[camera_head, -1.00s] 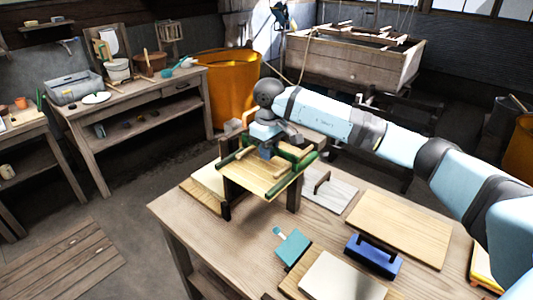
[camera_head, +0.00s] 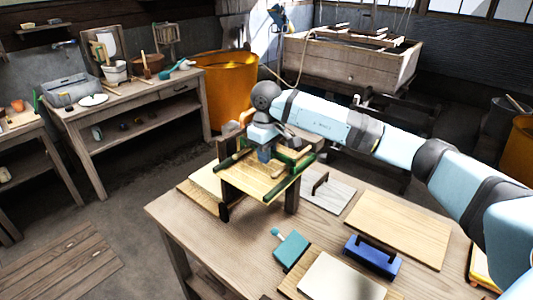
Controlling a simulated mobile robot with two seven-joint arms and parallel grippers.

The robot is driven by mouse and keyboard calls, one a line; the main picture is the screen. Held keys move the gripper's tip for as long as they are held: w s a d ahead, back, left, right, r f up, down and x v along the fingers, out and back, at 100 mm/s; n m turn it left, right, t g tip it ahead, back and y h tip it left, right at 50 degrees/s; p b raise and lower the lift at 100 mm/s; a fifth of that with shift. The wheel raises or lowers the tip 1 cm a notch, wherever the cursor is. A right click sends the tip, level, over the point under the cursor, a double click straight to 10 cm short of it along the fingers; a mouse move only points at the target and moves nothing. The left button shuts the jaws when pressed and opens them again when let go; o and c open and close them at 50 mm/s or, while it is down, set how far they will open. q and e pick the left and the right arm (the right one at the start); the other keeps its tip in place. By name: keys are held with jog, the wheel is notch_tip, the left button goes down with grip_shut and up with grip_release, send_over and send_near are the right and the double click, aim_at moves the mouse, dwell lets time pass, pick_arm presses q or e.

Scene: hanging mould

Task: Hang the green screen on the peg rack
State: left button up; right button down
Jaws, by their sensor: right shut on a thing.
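The green screen (camera_head: 262,180) has a pale yellow face with dark green bars along its sides. It is at the far left part of the wooden table. My right gripper (camera_head: 265,153) reaches in from the right and is shut on the screen near its back edge; the fingertips are partly hidden. The peg rack (camera_head: 292,198) appears as a wooden frame with upright posts at and below the screen, largely hidden by it. I cannot tell whether the screen touches its pegs. My left gripper is not in view.
On the table (camera_head: 180,228) lie a wooden board (camera_head: 400,228), a blue block with a dark handle (camera_head: 372,257), a teal tool (camera_head: 290,247) and a pale slab (camera_head: 340,278). A grey panel with a handle (camera_head: 328,190) lies just right of the rack. An orange tub (camera_head: 228,90) stands behind.

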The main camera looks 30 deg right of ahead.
jog(key=shift+f, duration=0.2)
jog(key=c, duration=1.1)
grip_release()
notch_tip(320, 180, up, 14)
jog(key=b, duration=0.2)
jog(key=shift+f, duration=0.1)
